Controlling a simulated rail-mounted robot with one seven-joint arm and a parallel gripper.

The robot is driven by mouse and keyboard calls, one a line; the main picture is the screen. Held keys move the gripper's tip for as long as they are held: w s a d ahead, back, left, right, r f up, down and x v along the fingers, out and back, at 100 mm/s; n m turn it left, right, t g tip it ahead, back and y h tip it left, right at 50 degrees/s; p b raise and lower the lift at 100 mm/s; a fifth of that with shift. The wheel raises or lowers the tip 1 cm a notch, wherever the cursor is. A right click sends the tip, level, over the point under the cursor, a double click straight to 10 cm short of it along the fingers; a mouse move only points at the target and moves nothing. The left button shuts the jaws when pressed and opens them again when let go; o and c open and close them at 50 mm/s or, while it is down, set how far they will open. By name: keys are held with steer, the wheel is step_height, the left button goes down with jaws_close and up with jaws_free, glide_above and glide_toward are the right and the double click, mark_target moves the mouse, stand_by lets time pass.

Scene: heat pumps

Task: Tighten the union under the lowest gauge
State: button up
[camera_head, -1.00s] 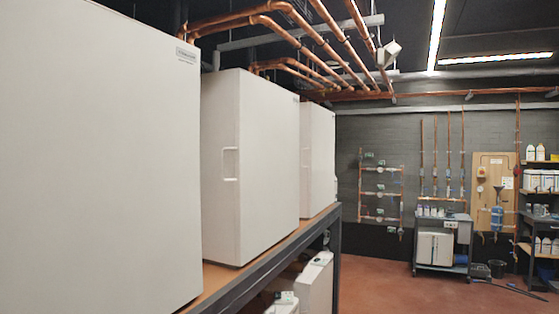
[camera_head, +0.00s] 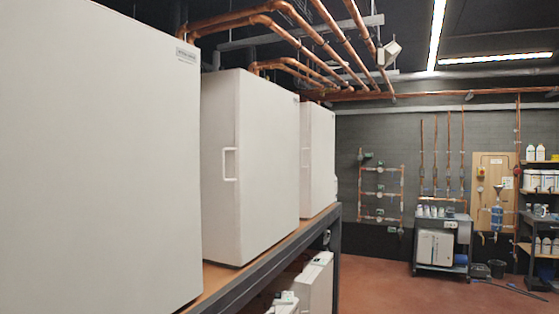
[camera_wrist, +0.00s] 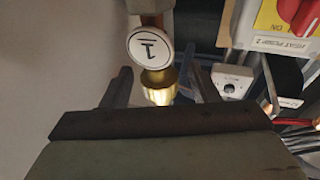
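In the wrist view a ribbed brass union nut (camera_wrist: 158,86) sits on a copper pipe. My gripper (camera_wrist: 160,78) is open, with one dark finger on each side of the brass nut in the picture. Gaps show between the nut and both fingers; I cannot tell how far beyond the fingertips it is. No gauge dial is readable. The head view shows neither my gripper nor this union clearly.
Close on the right in the wrist view are a red rotary switch (camera_wrist: 299,14) on a yellow plate, a small grey knob box (camera_wrist: 231,82) and cables. In the head view, large white cabinets (camera_head: 250,150) stand on a shelf, with copper pipework (camera_head: 380,195) on the far wall.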

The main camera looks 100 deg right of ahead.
jaws_close()
steer(key=shift+o, duration=0.3)
jaws_free()
jaws_close()
jaws_free()
